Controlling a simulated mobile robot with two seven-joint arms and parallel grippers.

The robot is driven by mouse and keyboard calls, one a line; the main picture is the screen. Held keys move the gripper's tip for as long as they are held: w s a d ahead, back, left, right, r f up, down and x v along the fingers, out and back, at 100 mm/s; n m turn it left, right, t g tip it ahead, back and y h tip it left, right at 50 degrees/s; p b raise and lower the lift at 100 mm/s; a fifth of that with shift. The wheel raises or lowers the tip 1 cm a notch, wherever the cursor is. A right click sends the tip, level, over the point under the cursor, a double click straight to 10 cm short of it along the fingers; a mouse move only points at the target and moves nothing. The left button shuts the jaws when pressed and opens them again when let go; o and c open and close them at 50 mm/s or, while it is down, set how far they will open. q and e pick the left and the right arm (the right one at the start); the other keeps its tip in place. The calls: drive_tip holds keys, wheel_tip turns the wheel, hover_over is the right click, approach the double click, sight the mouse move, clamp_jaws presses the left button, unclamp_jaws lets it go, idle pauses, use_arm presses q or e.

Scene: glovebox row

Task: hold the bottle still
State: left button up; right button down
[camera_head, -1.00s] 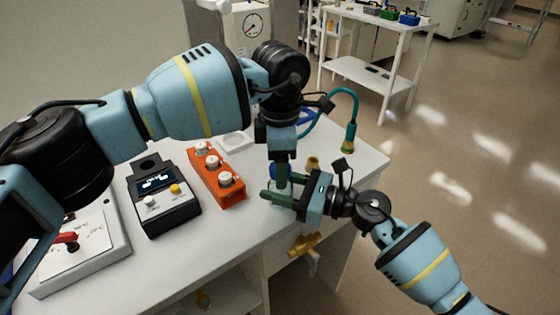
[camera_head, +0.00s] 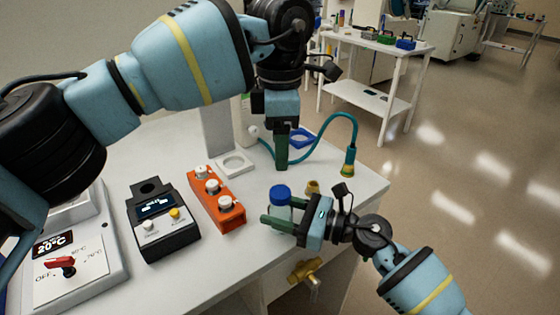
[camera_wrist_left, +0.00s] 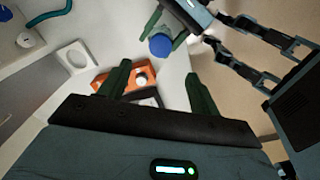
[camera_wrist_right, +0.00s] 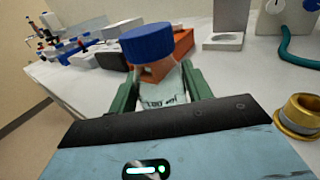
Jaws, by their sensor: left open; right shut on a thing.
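The bottle (camera_head: 279,206) is clear with a blue cap (camera_head: 281,192) and stands upright near the right end of the white bench. My right gripper (camera_head: 283,221) is shut on its body from the right. In the right wrist view the bottle (camera_wrist_right: 163,88) sits between the green fingers with its cap above them and printed marks on its side. My left gripper (camera_head: 282,160) points down, open and empty, above and behind the bottle. In the left wrist view the cap (camera_wrist_left: 160,45) shows beyond the open left fingers (camera_wrist_left: 160,88).
An orange rack (camera_head: 217,203) with white-capped bottles and a dark meter (camera_head: 160,222) stand left of the bottle. A hot plate (camera_head: 80,262) is at far left. A brass fitting (camera_wrist_right: 301,114) stands close by the right gripper. A teal hose (camera_head: 334,119) arcs behind.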

use_arm(q)
drive_tip(key=shift+r, duration=0.7)
use_arm(e)
drive_tip(key=c, duration=0.6)
unclamp_jaws()
drive_tip(key=shift+o, duration=0.2)
drive_tip(key=b+v, duration=0.1)
drive_tip(key=v, duration=0.6)
drive_tip(key=shift+d+f, duration=0.1)
use_arm(q)
wheel_tip(320, 180, down, 3)
drive_tip(key=shift+w+r, duration=0.15)
drive_tip(key=shift+r, duration=0.05)
use_arm(e)
drive_tip(key=shift+s+d, duration=0.15)
drive_tip(key=shift+d, duration=0.15)
